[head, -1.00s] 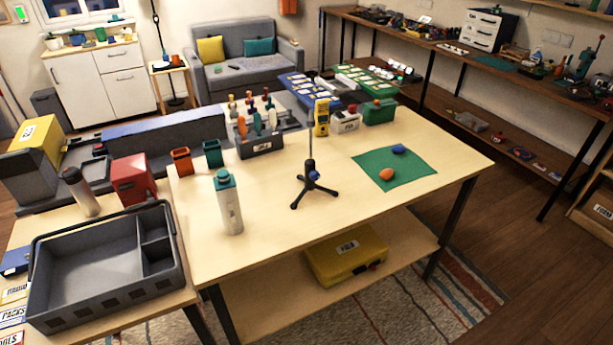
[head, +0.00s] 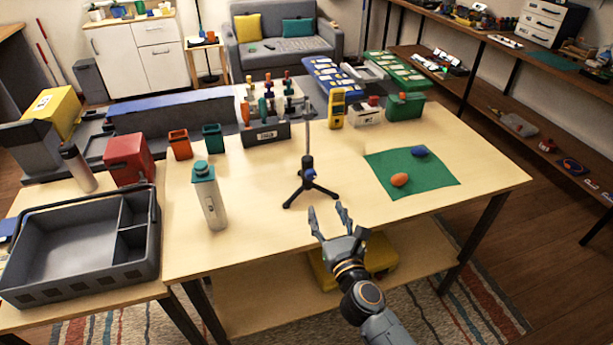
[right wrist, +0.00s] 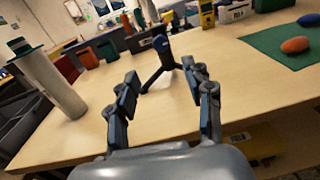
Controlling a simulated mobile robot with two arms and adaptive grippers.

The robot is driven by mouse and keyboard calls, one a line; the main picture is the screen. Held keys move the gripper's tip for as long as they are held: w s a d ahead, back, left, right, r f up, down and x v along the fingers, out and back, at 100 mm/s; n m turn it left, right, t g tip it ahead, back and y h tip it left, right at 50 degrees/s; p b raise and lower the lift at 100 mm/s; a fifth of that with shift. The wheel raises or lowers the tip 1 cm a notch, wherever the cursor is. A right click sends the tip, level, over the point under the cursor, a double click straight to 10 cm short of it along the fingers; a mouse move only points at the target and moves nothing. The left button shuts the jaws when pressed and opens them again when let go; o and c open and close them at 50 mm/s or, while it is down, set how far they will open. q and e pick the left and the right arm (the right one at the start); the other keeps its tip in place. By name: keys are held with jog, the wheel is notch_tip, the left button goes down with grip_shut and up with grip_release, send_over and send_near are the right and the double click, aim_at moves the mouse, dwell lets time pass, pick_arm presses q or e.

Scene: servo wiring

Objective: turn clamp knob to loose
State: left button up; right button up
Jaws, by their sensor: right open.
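A small black tripod stand (head: 306,186) with a thin upright rod stands on the wooden table. A blue clamp knob (head: 310,174) sits low on its post. In the right wrist view the blue knob (right wrist: 160,43) shows beyond my fingertips, with the stand's dark legs spread below it. My right gripper (head: 328,214) is open and empty at the table's front edge, in front of the stand and apart from it. Its two fingers also show in the right wrist view (right wrist: 160,82), spread to either side of the stand. My left gripper is not in view.
A white bottle with a teal cap (head: 209,200) stands left of the stand. A green mat (head: 432,188) with an orange and a blue object lies to the right. A tool holder (head: 264,137) and yellow meter (head: 337,108) are behind. Table between gripper and stand is clear.

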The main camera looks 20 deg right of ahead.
aim_at(312, 176)
jog(key=w, duration=1.3)
jog(key=shift+w+d, duration=0.1)
jog(key=shift+d, duration=0.1)
grip_shut()
